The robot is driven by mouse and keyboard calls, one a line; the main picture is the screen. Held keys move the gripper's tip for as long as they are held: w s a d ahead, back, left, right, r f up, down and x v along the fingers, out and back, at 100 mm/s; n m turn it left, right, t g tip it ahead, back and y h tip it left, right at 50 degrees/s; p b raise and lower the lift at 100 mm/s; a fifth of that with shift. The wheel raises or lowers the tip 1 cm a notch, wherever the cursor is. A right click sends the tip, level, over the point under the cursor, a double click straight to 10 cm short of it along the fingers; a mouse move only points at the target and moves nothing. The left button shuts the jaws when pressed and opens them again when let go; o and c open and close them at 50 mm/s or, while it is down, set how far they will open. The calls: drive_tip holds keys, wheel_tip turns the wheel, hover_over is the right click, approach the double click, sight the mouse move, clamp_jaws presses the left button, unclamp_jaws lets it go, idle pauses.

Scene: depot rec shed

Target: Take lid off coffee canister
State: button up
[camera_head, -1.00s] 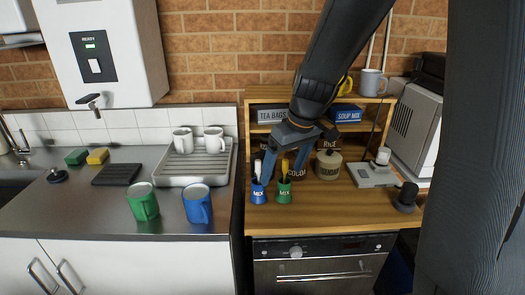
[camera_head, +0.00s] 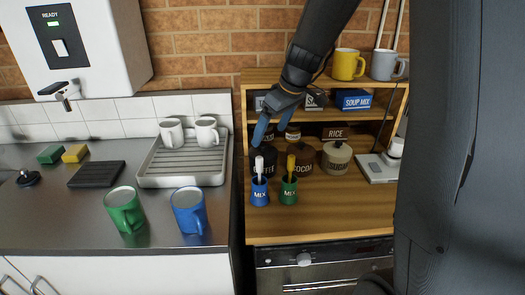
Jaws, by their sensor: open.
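The coffee canister (camera_head: 264,168) is dark with pale lettering and stands on the wooden counter, partly hidden by the blue mix cup and the stirrer in it. My gripper (camera_head: 268,138) is open above and around its top, with a blue finger visible at the left. The lid's edge is dark and hard to make out, and I cannot tell whether the fingers touch it. The cocoa canister (camera_head: 301,161) stands just to the right.
The blue mix cup (camera_head: 259,194) and green mix cup (camera_head: 288,193) stand in front. A sugar canister (camera_head: 336,160) is at right. A shelf (camera_head: 325,114) with boxes rises behind. Bare counter lies at the front (camera_head: 325,215).

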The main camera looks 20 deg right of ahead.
sight(265, 146)
drive_tip(key=shift+d+p+x, duration=0.1)
drive_tip(key=shift+p+x, duration=0.5)
drive_tip(key=shift+x, duration=1.1)
drive_tip(key=shift+d+p+x, duration=0.15)
drive_tip(key=shift+p+x, duration=0.4)
drive_tip(key=shift+x, duration=1.15)
drive_tip(key=c, duration=1.3)
drive_tip(key=shift+s, duration=0.1)
drive_tip(key=shift+c, duration=0.2)
